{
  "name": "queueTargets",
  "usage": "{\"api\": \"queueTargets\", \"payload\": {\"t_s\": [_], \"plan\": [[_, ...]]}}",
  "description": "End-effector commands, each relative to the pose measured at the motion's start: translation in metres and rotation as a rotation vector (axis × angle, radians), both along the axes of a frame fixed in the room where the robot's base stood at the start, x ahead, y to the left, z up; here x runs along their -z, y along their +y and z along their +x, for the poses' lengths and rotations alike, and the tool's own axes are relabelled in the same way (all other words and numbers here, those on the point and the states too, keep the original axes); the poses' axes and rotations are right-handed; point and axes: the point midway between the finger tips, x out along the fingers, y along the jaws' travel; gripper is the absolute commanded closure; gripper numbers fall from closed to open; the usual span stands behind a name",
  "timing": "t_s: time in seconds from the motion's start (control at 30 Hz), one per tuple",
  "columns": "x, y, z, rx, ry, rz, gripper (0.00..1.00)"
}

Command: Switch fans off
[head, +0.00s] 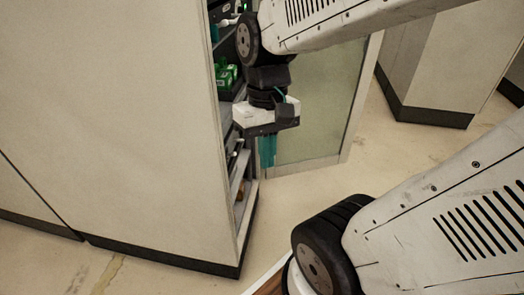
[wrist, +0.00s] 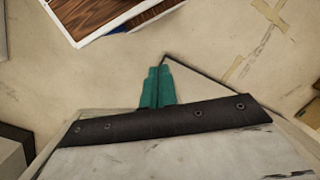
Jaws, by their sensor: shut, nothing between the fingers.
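My gripper (head: 267,151) hangs pointing down in the head view, beside the open edge of a pale cabinet. Its teal fingers are together and empty. The fingers also show in the wrist view (wrist: 158,88), over bare floor and a dark-edged panel corner. No fan or fan switch can be made out in either view.
The large pale cabinet (head: 110,130) has shelves with green boxes (head: 226,74) on its open side. A door with a frosted panel (head: 315,105) stands open behind my gripper. Another cabinet (head: 440,65) stands at the back right. The floor (head: 390,155) between is clear.

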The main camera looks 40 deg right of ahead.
Motion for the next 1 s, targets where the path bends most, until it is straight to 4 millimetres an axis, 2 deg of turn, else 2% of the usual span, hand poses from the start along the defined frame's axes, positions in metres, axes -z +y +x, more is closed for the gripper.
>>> {"api": "queueTargets", "payload": {"t_s": [0.03, 0.3, 0.57, 0.77, 0.87, 1.0], "plan": [[0.012, -0.005, 0.006, 0.049, 0.062, 0.048, 1.0], [0.064, -0.018, 0.038, 0.254, 0.258, 0.385, 1.0], [0.117, -0.036, 0.081, 0.443, 0.265, 0.802, 1.0], [0.165, -0.066, 0.121, 0.606, 0.091, 1.119, 1.0], [0.192, -0.089, 0.143, 0.69, -0.076, 1.247, 1.0], [0.229, -0.128, 0.173, 0.778, -0.411, 1.336, 1.0]]}}
